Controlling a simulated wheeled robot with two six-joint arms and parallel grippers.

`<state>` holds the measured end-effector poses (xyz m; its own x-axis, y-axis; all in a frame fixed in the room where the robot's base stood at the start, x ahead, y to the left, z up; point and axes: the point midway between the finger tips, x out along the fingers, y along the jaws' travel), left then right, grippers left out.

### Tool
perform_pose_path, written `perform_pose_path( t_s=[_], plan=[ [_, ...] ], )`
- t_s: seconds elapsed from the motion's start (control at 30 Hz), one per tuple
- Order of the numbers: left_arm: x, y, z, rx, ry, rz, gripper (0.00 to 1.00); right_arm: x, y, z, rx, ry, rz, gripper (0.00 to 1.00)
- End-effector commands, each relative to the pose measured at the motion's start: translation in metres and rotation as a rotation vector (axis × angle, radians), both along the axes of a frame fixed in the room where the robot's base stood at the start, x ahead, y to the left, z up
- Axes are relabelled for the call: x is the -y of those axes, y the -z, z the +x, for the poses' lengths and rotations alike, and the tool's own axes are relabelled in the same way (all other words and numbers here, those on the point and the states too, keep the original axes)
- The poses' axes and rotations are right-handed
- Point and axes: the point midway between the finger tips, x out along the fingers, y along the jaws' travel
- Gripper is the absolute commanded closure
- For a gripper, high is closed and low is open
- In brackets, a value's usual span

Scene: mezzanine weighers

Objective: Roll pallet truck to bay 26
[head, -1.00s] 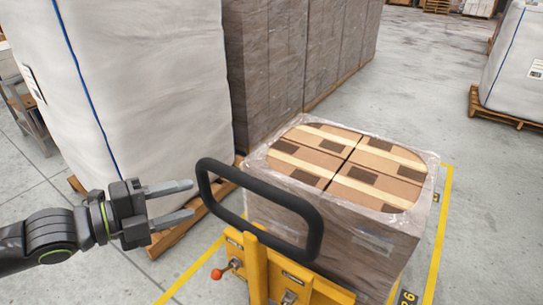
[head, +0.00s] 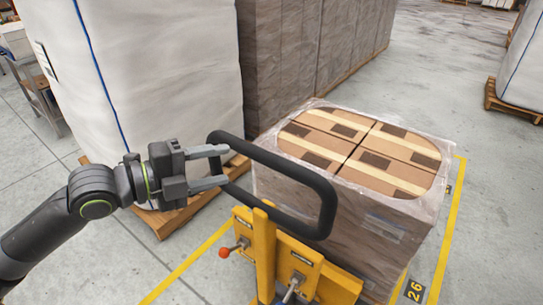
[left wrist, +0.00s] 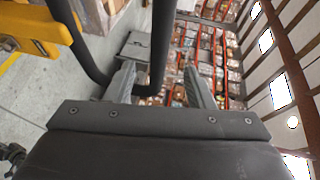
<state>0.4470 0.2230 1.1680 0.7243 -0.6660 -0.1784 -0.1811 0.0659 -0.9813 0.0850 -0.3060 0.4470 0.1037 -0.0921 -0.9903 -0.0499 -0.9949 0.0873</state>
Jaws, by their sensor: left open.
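The yellow pallet truck (head: 264,255) stands at the bottom centre of the head view, with a black loop handle (head: 290,168). Its load is a film-wrapped stack of cartons (head: 345,205). My left gripper (head: 226,166) is open at the left side of the handle. In the left wrist view, a black handle bar (left wrist: 160,40) runs down between the two spread fingers; I cannot tell whether they touch it. A "26" floor mark (head: 414,291) sits on the yellow line right of the load. My right gripper is out of view.
A tall white wrapped load (head: 160,70) stands on a wooden pallet close behind my left gripper. Tall grey-brown wrapped stacks (head: 300,50) stand behind it. Another pallet load (head: 525,70) is at the far right. The floor between (head: 445,95) is clear.

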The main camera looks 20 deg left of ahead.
Motion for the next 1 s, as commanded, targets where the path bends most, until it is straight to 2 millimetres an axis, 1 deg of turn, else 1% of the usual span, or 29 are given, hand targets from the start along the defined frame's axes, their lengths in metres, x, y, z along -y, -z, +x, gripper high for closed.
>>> perform_pose_path(
  t_s=[0.1,0.27,0.5,0.87,1.0],
  plan=[
    [0.007,0.0,0.005,0.001,0.006,-0.005,0.51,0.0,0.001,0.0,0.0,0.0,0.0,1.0],
    [0.013,0.002,0.014,0.002,0.001,-0.006,0.51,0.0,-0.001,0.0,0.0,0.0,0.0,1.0],
    [0.026,0.005,0.025,-0.001,0.006,-0.006,0.51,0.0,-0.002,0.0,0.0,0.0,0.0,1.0],
    [0.046,0.01,0.047,-0.002,0.006,-0.005,0.51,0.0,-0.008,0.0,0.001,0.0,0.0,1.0],
    [0.054,0.012,0.057,-0.001,0.003,-0.006,0.51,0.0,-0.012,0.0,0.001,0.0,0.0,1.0]
  ],
)
